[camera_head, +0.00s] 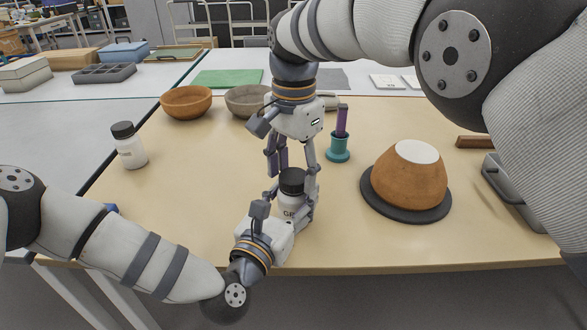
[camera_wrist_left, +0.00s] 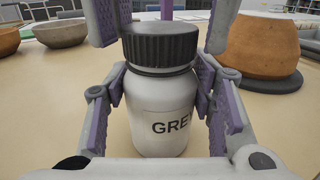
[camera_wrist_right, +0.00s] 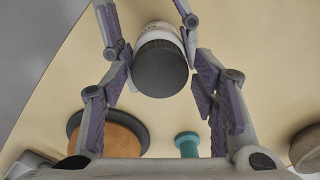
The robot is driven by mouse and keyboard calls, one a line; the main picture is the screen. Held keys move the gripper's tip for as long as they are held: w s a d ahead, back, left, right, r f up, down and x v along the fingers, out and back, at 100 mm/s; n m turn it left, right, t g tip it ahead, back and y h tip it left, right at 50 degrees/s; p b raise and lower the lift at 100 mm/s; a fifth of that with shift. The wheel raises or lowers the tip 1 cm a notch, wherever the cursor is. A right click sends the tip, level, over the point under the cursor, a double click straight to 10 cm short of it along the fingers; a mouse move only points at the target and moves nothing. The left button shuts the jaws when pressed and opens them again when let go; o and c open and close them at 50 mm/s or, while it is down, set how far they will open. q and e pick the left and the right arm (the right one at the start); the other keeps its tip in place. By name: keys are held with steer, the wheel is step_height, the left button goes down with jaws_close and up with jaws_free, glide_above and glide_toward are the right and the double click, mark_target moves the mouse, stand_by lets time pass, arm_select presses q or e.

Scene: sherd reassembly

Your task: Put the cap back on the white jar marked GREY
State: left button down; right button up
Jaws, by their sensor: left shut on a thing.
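The white jar marked GREY (camera_head: 288,207) stands upright near the table's front edge, its label partly hidden in the head view. In the left wrist view the jar (camera_wrist_left: 160,112) reads "GRE" and more. A ribbed black cap (camera_wrist_left: 160,45) sits level on its top; I cannot tell how tight it is. My left gripper (camera_head: 293,203) is shut on the jar's body from the front. My right gripper (camera_head: 291,166) points down from above. In the right wrist view its fingers are on either side of the cap (camera_wrist_right: 160,70), with gaps, open.
A second white jar with a black cap (camera_head: 129,146) stands at left. A teal holder (camera_head: 338,148) and an orange bowl upside down (camera_head: 410,178) on a dark disc (camera_head: 377,200) are to the right. Two bowls (camera_head: 186,101) (camera_head: 247,100) stand behind. Left-middle table is clear.

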steer(key=shift+r, duration=2.25)
steer(key=shift+c, duration=0.5)
